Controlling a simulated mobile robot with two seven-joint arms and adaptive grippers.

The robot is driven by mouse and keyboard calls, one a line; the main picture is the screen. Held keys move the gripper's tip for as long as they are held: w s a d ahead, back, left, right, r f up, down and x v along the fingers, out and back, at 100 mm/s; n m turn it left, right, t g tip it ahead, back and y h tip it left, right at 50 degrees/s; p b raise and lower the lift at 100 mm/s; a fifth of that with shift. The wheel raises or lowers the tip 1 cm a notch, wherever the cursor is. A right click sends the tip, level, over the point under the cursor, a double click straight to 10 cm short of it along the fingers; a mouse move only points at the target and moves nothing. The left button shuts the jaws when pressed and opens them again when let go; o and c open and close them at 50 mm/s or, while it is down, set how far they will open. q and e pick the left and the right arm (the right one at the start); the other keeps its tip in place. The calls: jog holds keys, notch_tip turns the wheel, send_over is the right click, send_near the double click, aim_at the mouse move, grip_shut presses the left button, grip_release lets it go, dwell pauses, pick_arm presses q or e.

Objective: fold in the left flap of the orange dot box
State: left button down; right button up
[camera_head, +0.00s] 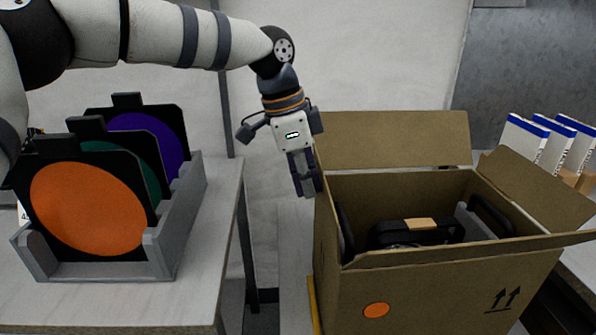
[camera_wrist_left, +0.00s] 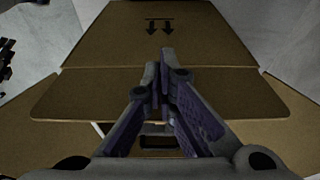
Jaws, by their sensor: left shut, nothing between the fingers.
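The cardboard box (camera_head: 437,290) with an orange dot (camera_head: 376,310) on its front stands open at the right. My left gripper (camera_head: 308,192) points down beside the box's left rim, its fingers together and empty. In the head view the left flap cannot be made out clearly. In the left wrist view, a brown flap with rounded corners (camera_wrist_left: 75,95) lies behind the fingers (camera_wrist_left: 165,65), below a panel with two printed arrows. Whether the fingers touch the flap cannot be told. My right gripper is not in view.
The back flap (camera_head: 395,140) stands up; the right flap (camera_head: 545,185) slants outward. Black fixtures (camera_head: 415,232) lie inside the box. A grey rack (camera_head: 182,220) with orange, green and purple discs stands on the left table. Blue-and-white boxes (camera_head: 553,145) stand at right.

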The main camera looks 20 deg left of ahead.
pick_arm(q)
jog(key=w+d+p+v, duration=0.1)
jog(key=v, duration=1.1)
jog(key=shift+s+r, duration=0.25)
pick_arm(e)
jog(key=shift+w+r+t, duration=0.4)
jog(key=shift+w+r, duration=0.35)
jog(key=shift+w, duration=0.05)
pick_arm(q)
jog(key=shift+d+f, duration=0.1)
jog(key=shift+d, duration=0.05)
